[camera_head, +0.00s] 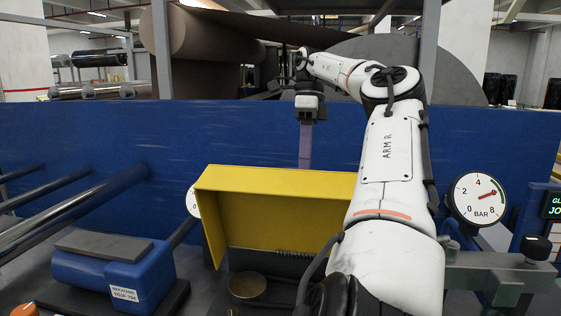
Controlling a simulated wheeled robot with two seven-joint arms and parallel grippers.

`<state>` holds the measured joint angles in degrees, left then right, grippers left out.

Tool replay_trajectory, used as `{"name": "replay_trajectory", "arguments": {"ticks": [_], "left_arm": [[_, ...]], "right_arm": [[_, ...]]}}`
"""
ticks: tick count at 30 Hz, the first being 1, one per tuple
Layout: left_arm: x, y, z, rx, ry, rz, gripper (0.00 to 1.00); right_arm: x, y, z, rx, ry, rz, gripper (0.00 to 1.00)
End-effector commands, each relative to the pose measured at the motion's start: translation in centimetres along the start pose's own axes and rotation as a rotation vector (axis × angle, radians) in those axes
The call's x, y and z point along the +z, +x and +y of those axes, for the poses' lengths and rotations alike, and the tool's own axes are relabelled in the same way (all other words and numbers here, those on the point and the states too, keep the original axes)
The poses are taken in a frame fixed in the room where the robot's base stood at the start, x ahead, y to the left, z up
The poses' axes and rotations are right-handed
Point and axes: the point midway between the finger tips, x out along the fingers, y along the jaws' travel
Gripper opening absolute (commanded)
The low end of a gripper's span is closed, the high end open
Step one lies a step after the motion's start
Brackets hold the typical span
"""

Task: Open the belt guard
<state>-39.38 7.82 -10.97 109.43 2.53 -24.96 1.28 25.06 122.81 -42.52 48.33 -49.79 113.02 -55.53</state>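The yellow belt guard (275,212) is in the middle of the head view, in front of the blue panel. It appears tilted up, with its hollow inner side facing me and a dark space below it. My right arm reaches in from the lower right and covers the guard's right end. My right gripper (305,150) points down at the guard's upper edge, its fingers seen edge-on. Their tips are at or behind that edge; I cannot tell whether they touch it or how far apart they are. My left gripper is out of view.
A blue motor (115,268) stands at the lower left, beside several dark rollers (75,210). A round metal part (247,286) lies below the guard. A pressure gauge (479,199) is at the right. The blue panel (90,130) spans the back, with large brown rolls (210,40) beyond.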

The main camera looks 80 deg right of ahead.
Motion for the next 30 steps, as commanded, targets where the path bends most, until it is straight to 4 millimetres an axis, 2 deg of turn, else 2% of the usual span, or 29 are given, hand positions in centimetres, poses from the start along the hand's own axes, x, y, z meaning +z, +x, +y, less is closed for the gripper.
{"name": "replay_trajectory", "arguments": {"ticks": [1, 9, 23, 24, 27, 30], "left_arm": [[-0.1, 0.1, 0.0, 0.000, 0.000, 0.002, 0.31], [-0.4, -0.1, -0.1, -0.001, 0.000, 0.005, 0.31], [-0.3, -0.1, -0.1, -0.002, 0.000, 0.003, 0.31], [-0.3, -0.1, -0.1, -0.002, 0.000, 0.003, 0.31], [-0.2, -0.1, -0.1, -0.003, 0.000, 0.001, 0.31], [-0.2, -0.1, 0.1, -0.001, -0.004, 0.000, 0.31]], "right_arm": [[-0.4, 1.2, -0.8, 0.016, 0.010, 0.024, 0.00], [-1.6, 1.1, -1.6, 0.049, 0.014, 0.023, 0.00], [-1.8, 1.2, -1.6, 0.057, 0.014, 0.022, 0.00], [-1.8, 1.2, -1.6, 0.057, 0.014, 0.022, 0.19], [-1.8, 1.1, -1.6, 0.056, 0.014, 0.019, 0.35], [-1.8, 0.9, -1.6, 0.055, 0.014, 0.015, 0.36]]}}
